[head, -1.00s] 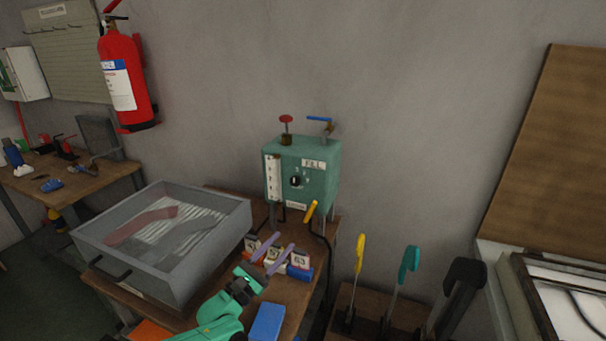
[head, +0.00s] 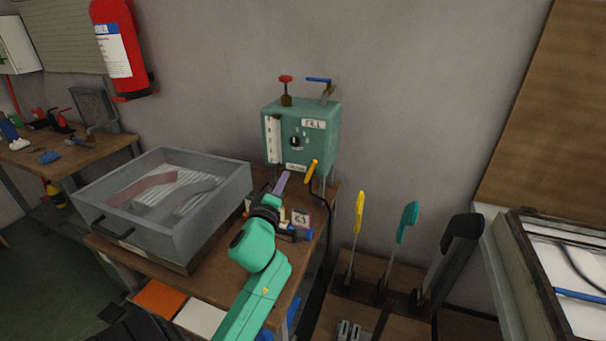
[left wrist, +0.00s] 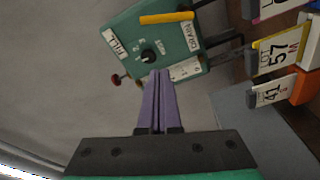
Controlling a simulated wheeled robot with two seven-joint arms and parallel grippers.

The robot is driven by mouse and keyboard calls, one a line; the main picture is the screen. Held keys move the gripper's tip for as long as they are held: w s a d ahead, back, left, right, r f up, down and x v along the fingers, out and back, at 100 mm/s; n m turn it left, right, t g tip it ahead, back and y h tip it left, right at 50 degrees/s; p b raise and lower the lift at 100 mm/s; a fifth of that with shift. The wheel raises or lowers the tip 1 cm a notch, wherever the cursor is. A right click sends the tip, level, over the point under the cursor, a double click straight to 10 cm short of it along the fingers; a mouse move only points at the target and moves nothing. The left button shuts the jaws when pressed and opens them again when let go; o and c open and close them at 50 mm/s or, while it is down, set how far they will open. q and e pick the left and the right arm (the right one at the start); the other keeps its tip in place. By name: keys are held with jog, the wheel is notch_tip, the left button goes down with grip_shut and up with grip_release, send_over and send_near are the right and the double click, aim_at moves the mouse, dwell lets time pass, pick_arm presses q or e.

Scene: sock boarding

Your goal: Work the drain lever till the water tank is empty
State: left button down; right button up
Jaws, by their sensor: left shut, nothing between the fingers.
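The teal water tank (head: 325,145) stands on legs at the back of the wooden bench. It has a FILL label, a dark knob and a white level strip (head: 273,140); I cannot make out the water level. The yellow drain lever (head: 311,172) sticks out at its lower front and slants. In the left wrist view the lever (left wrist: 166,18) lies across the tank face beside a DRAIN label (left wrist: 190,38). My left gripper (head: 282,181) is shut and empty, its purple fingertips (left wrist: 160,74) before the tank's lower front, apart from the lever. My right gripper is out of view.
A grey clear-topped basin (head: 165,205) fills the bench's left. Numbered tags (head: 300,218) stand close by my left gripper. Upright yellow (head: 358,225), teal (head: 405,228) and black (head: 456,250) levers stand at right. A red valve (head: 286,79) and blue handle (head: 319,80) top the tank.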

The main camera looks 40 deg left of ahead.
aim_at(312, 170)
pick_arm(q)
jog(key=w+f+p, duration=0.1)
jog(key=w, duration=0.8)
jog(key=shift+a, duration=0.3)
jog(key=shift+w, duration=0.1)
